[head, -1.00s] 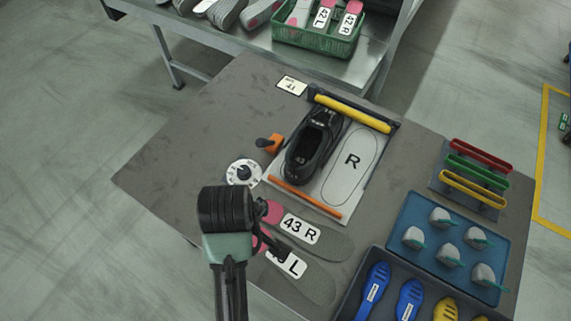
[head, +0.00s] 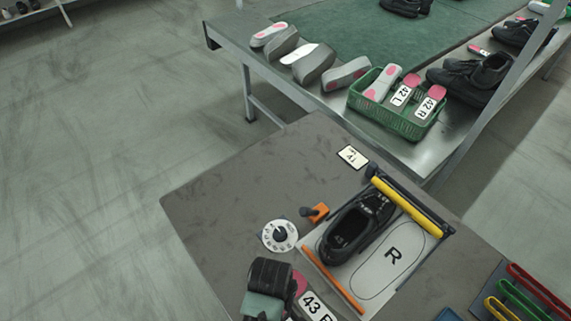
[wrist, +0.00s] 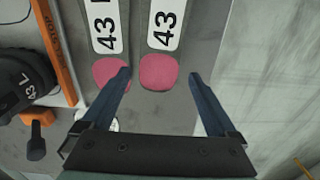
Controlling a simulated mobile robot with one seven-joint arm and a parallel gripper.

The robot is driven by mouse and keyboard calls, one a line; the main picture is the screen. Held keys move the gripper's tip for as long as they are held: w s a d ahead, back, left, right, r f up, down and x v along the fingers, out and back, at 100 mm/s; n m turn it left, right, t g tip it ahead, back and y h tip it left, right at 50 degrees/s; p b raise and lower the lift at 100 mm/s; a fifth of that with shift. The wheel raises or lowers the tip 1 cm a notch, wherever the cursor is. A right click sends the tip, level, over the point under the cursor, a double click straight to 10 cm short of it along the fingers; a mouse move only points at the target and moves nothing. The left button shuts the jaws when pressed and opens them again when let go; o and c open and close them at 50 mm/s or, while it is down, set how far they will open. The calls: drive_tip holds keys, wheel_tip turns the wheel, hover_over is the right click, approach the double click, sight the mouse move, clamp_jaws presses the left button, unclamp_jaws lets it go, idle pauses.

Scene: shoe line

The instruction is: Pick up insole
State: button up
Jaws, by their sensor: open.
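Two grey insoles with pink heels and white "43" labels lie side by side on the grey table. In the wrist view, the right insole (wrist: 159,71) has its pink heel between the fingertips of my gripper (wrist: 159,76), which is open and empty. The left finger comes down by the gap between the two heels. The left insole (wrist: 110,73) lies outside that finger. In the head view, part of the insole marked 43 R (head: 318,305) shows at the bottom edge, beside my wrist. The other insole and my fingertips are out of that view.
A black shoe (head: 357,228) sits by a plate marked R (head: 389,262), between a yellow bar (head: 410,206) and an orange strip (head: 332,280). A dial (head: 279,236) and orange clamp (head: 319,211) are near. Behind, a bench holds a green basket (head: 391,124) with 42 insoles.

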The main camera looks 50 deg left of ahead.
wheel_tip(320, 180, down, 4)
drive_tip(key=shift+r, duration=0.1)
drive_tip(key=shift+s+d+f, duration=0.15)
drive_tip(key=shift+s+f, duration=0.15)
drive_tip(key=shift+f, duration=0.1)
drive_tip(key=shift+w+f, duration=0.1)
drive_tip(key=shift+w, duration=0.1)
drive_tip(key=c, duration=1.1)
drive_tip(key=shift+w, duration=0.15)
drive_tip(key=shift+r, duration=0.2)
